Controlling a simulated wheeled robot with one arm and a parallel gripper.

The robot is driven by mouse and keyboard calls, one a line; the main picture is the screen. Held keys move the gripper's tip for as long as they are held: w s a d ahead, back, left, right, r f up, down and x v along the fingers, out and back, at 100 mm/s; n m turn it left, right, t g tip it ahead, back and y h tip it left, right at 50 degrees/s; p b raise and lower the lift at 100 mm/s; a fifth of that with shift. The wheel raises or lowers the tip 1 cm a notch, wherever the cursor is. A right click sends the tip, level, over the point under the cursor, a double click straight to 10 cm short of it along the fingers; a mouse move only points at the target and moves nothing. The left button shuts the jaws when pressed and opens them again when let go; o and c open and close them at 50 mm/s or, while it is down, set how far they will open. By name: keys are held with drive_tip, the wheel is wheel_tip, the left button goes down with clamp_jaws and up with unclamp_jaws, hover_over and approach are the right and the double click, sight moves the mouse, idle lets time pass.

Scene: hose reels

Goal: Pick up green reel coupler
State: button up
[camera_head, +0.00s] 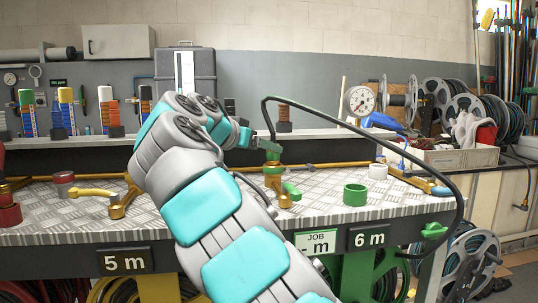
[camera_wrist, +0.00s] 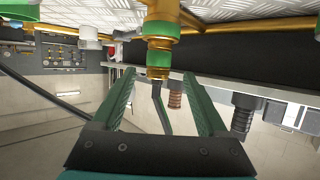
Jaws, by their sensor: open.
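In the wrist view, a brass coupler with green bands (camera_wrist: 158,58) hangs down from the top of the picture, its end between the tips of my gripper (camera_wrist: 160,76). The two green fingers are spread, with a gap on both sides of it. In the head view, a green fitting (camera_head: 271,148) sits on the brass pipework just right of my gripper, which my arm mostly hides. A green lever (camera_head: 292,191) is below it. I cannot tell whether the fingers touch the coupler. Another green coupler (camera_head: 434,230) is at the bench's front right edge.
A black hose (camera_head: 380,130) arcs over the bench to the right.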

drive_tip(key=shift+p+x, duration=0.45)
drive_tip(key=shift+x, duration=3.45)
drive_tip(key=shift+d+r, duration=0.1)
drive_tip(key=shift+r, duration=0.05)
clamp_jaws()
